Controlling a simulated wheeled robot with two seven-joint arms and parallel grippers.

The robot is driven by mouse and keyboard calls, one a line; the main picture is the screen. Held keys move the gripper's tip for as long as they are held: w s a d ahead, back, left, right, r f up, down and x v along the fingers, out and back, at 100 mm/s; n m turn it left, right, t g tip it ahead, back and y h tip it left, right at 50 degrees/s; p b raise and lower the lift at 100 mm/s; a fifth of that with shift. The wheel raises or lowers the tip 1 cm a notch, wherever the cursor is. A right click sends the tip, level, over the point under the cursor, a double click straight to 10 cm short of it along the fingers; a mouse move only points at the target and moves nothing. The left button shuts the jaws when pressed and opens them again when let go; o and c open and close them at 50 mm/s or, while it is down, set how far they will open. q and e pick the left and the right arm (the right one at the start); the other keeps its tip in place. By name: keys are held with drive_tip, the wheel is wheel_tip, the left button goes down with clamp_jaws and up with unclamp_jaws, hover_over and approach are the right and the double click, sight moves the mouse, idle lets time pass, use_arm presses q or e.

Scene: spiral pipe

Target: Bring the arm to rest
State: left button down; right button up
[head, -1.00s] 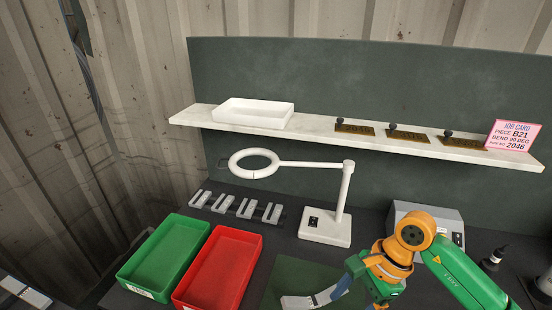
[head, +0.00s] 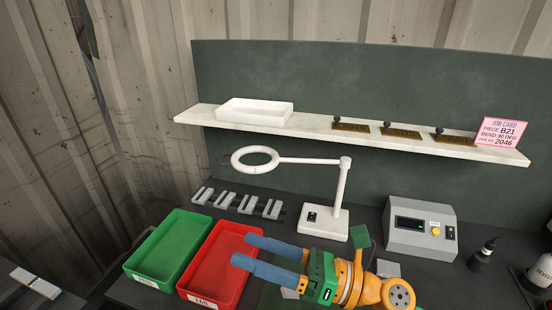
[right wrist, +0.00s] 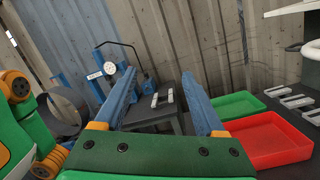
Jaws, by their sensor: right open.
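My right gripper (head: 243,250) is open and empty in the head view. Its two blue fingers point left and reach over the red tray (head: 221,234). The right wrist view shows the same two fingers (right wrist: 158,75) spread apart with nothing between them. A small grey piece (head: 289,293) shows partly below the gripper by the dark green mat (head: 268,296); the gripper hides the rest. My left gripper is not in view.
A green tray (head: 166,247) stands left of the red one. A white magnifier lamp (head: 323,222) stands behind the gripper, with several grey blocks (head: 248,205) to its left. A grey control box (head: 420,228) stands right. A shelf (head: 350,139) runs along the back.

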drive_tip(key=w+d+m+t+h, duration=0.45)
drive_tip(key=m+t, duration=0.35)
drive_tip(key=m, duration=0.4)
drive_tip(key=w+d+m+t+h, duration=0.3)
drive_tip(key=d+m+t+h, duration=0.35)
drive_tip(key=m, duration=0.45)
drive_tip(key=s+d+f+m+g+h, duration=0.1)
drive_tip(key=d+f+m+g+h, duration=0.1)
drive_tip(key=d+f+m+h, duration=0.35)
drive_tip(key=s+d+f+m+g+h, duration=0.1)
drive_tip(key=d+f+m+g+h, duration=0.15)
drive_tip(key=f+m, duration=0.5)
drive_tip(key=s+f+m+g, duration=0.8)
drive_tip(key=s+f+g, duration=0.3)
drive_tip(key=s+f, duration=0.55)
drive_tip(key=s+f+g+b, duration=0.1)
drive_tip(key=s+f+b, duration=0.2)
drive_tip(key=f, duration=0.9)
drive_tip(key=s+f+g+b, duration=0.1)
drive_tip(key=s+f+b, duration=0.25)
drive_tip(key=f, duration=0.85)
drive_tip(key=s+d+f+g+b, duration=0.1)
drive_tip(key=s+d+f+b, duration=0.1)
drive_tip(key=s+f, duration=0.8)
drive_tip(key=shift+s+d+f+n+h+b, duration=0.25)
drive_tip(key=shift+d+f+n+h+b, duration=0.1)
drive_tip(key=shift+f+b, duration=0.4)
